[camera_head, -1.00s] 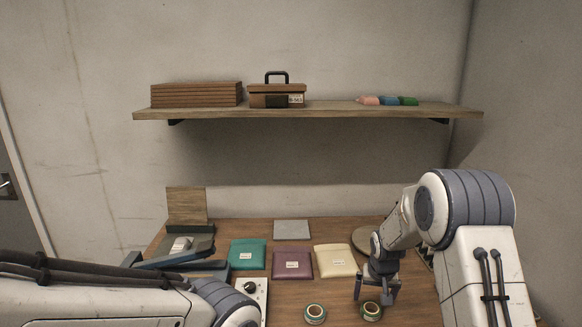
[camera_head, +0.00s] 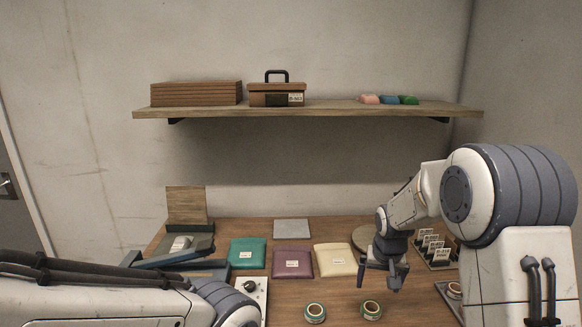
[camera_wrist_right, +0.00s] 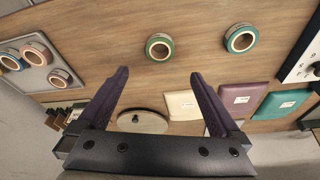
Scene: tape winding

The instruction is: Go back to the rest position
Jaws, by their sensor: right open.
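My right gripper (camera_head: 382,275) is open and empty above the right part of the table. Its two dark fingers also show spread apart in the right wrist view (camera_wrist_right: 158,95), with nothing between them. My left arm (camera_head: 110,300) comes in from the left along the bottom of the head view. Its gripper (camera_head: 180,262) reaches over the table's left side by a small white block, and its jaw state is unclear. Two tape rolls, a teal one (camera_head: 315,312) and a green one (camera_head: 371,309), lie flat on the wooden table in front of the pouches.
Teal (camera_head: 247,253), purple (camera_head: 292,262) and cream (camera_head: 335,260) pouches lie in a row. A control box with a knob (camera_head: 252,290) stands left of the tapes. A card rack (camera_head: 434,250) is at right. A tray (camera_wrist_right: 45,65) holds more rolls. A shelf (camera_head: 330,110) spans the wall.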

